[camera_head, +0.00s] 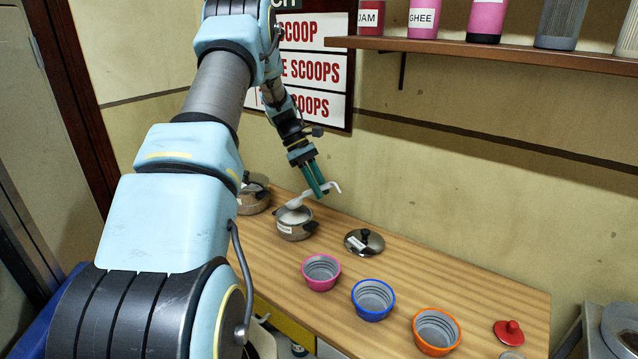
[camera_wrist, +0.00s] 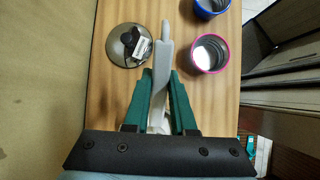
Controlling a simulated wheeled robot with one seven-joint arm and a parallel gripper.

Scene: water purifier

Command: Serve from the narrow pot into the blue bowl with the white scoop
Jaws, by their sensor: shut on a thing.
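My gripper (camera_head: 318,190) is shut on the handle of the white scoop (camera_head: 335,187). In the wrist view the scoop (camera_wrist: 165,50) stands between the green fingers (camera_wrist: 163,78). The scoop's bowl end is at or just above the mouth of an open metal pot (camera_head: 294,231) with white contents; I cannot tell whether it touches them. Another metal pot (camera_head: 252,203) stands behind it, partly hidden by my arm. Which pot is the narrow one is unclear. The blue bowl (camera_head: 373,312) stands upright to the right, apart from the gripper; part of it (camera_wrist: 208,14) shows in the wrist view.
A metal lid (camera_head: 376,241) lies right of the open pot. A pink bowl (camera_head: 321,284) and an orange bowl (camera_head: 436,346) flank the blue one. A red lid (camera_head: 509,333) lies at the table's right end. A wall shelf (camera_head: 480,51) with jars hangs above.

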